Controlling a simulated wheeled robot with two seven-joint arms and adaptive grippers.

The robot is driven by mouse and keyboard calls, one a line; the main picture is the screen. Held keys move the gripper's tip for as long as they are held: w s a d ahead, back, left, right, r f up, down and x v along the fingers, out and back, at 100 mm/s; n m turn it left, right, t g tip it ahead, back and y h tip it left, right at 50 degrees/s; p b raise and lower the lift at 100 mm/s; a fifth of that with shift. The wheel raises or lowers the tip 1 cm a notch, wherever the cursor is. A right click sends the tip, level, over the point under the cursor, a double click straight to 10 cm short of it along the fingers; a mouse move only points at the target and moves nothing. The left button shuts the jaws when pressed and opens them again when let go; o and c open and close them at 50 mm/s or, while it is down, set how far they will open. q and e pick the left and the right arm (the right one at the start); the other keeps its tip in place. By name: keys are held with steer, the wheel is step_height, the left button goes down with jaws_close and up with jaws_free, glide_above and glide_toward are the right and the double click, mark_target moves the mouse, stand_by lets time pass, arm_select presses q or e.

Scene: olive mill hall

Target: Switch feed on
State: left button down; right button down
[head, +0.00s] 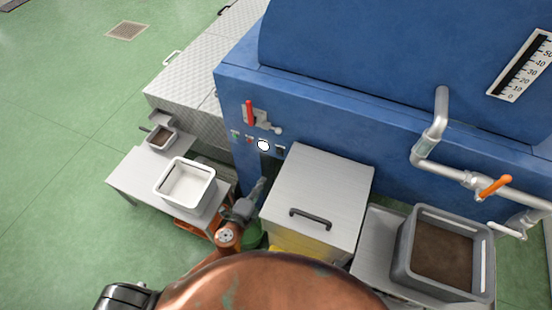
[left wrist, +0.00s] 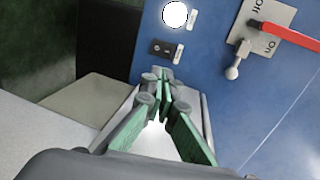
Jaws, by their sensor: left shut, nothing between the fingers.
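The blue machine (head: 330,125) carries a small control row. A red lever (head: 250,112) sits at a pale plate and points up in the head view; it also shows in the left wrist view (left wrist: 285,36), where the plate bears rotated lettering like OFF and ON. A grey ball-ended handle (head: 277,130) is beside it, also in the wrist view (left wrist: 233,72). Below are a bright white round lamp or button (head: 263,145) and a dark switch plate (left wrist: 160,49). My left gripper (left wrist: 164,84) is shut and empty, below the panel, apparently apart from it. My right gripper is not in view.
A lidded metal box (head: 320,195) with a black handle stands right of my left gripper. A low table (head: 125,175) with a white tray (head: 185,165) is at left. A grey crate (head: 403,250) of brown material and pipework (head: 455,178) with an orange-handled valve are at right.

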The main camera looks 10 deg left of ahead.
arm_select(q)
steer(key=shift+d+r, duration=0.1)
steer(key=shift+r, duration=0.1)
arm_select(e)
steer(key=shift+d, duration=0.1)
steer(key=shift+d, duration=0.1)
arm_select(q)
glide_toward(279, 152)
steer(key=x, duration=0.5)
steer(key=shift+w+d, duration=0.1)
steer(key=shift+w, duration=0.1)
steer(key=shift+w+d, duration=0.1)
steer(key=shift+w, duration=0.4)
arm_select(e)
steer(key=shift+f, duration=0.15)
